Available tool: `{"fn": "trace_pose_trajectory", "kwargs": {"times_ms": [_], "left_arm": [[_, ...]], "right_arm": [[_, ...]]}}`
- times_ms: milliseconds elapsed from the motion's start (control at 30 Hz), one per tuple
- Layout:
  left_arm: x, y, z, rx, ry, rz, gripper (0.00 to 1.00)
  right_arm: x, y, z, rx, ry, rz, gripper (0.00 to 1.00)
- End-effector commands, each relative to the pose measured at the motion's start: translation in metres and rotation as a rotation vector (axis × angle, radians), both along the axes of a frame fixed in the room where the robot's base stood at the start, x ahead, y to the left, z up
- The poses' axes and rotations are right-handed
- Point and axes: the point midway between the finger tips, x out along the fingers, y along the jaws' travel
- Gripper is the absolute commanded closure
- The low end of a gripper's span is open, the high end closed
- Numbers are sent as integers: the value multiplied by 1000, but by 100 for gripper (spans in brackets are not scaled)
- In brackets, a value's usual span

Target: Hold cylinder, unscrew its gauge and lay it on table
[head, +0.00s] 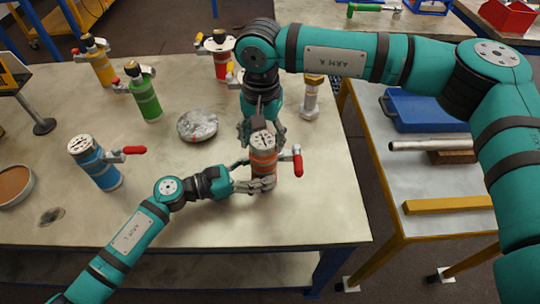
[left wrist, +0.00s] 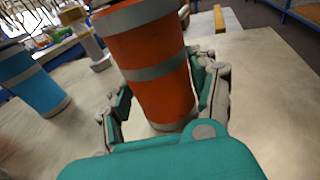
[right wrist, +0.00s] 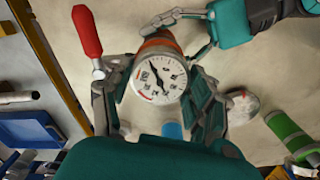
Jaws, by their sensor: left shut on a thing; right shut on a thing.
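The orange cylinder with grey bands (head: 263,163) stands upright near the table's front edge, with a red-handled valve (head: 297,162) on its side. Its round white-dialled gauge (right wrist: 160,79) sits at its top and faces the right wrist camera. My left gripper (head: 258,186) is shut on the lower body of the cylinder; in the left wrist view its fingers flank the orange body (left wrist: 160,85). My right gripper (head: 262,130) comes down from above and is shut on the gauge, fingers on either side of it. Whether the gauge's thread is loose cannot be seen.
A blue cylinder (head: 100,170) stands to the left; green (head: 147,102), yellow (head: 101,66) and red (head: 221,69) ones stand farther back. A grey round disc (head: 198,125) lies behind the orange cylinder. A silver vessel (head: 310,98) stands at right.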

Motion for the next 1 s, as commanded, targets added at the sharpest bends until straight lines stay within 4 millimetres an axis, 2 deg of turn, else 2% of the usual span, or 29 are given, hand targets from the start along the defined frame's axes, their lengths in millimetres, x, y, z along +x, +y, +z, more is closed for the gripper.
{"fn": "trace_pose_trajectory", "kwargs": {"times_ms": [100,467,1000], "left_arm": [[0,0,0,0,1,-1,65],[0,0,0,-1,2,-1,65],[0,0,0,0,2,0,65]], "right_arm": [[0,0,0,-1,1,74,85],[0,0,0,0,2,127,85],[0,0,1,0,2,1038,84]]}}
